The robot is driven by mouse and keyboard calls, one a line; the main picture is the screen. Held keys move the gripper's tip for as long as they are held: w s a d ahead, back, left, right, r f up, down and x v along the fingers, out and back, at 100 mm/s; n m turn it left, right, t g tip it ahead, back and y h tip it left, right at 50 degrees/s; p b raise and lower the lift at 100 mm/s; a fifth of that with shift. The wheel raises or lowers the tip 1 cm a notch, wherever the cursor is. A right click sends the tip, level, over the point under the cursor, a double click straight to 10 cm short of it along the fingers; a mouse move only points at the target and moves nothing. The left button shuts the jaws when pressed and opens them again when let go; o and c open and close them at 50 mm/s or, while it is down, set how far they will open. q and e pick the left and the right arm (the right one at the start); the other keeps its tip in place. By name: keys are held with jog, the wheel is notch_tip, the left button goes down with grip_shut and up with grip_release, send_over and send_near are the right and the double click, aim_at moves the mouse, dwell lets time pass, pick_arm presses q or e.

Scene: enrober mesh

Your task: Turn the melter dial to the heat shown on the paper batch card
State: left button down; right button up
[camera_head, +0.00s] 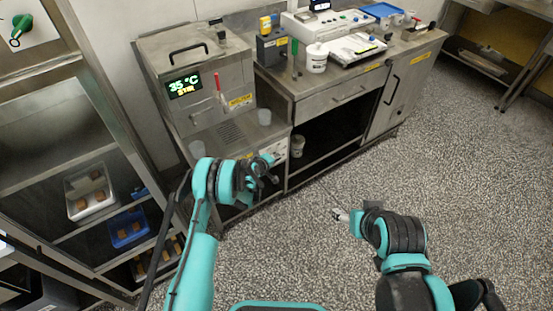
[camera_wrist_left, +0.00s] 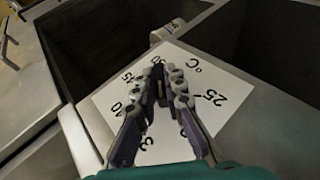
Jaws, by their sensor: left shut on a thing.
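The melter (camera_head: 195,80) is the steel cabinet at the left of the counter, with a lit display (camera_head: 185,87) reading "35 °C" and "STIR". My left gripper (camera_head: 270,167) is at the front panel below the melter. In the left wrist view my left gripper (camera_wrist_left: 160,88) is shut around the dial's narrow dark knob (camera_wrist_left: 161,92), most of which the fingers hide. The white dial plate (camera_wrist_left: 220,118) carries "°C", "25" and other numbers, some covered by the fingers. My right gripper (camera_head: 341,215) hangs over the floor, away from everything; its opening is unclear. I cannot make out the batch card.
The counter (camera_head: 310,83) holds a white tub (camera_head: 317,58), a scale (camera_head: 357,48) and a white machine. A rack at left holds trays (camera_head: 129,228). The floor at right is clear.

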pick_arm(q)
jog(key=shift+w+a+n+t+h, duration=0.1)
jog(key=shift+a+n+t+h, duration=0.2)
jog(key=shift+t+h, duration=0.45)
jog(key=c, duration=1.6)
grip_release()
jog(key=shift+f, duration=0.1)
notch_tip(320, 180, up, 9)
jog(key=shift+f, duration=0.15)
jog(key=shift+r, duration=0.7)
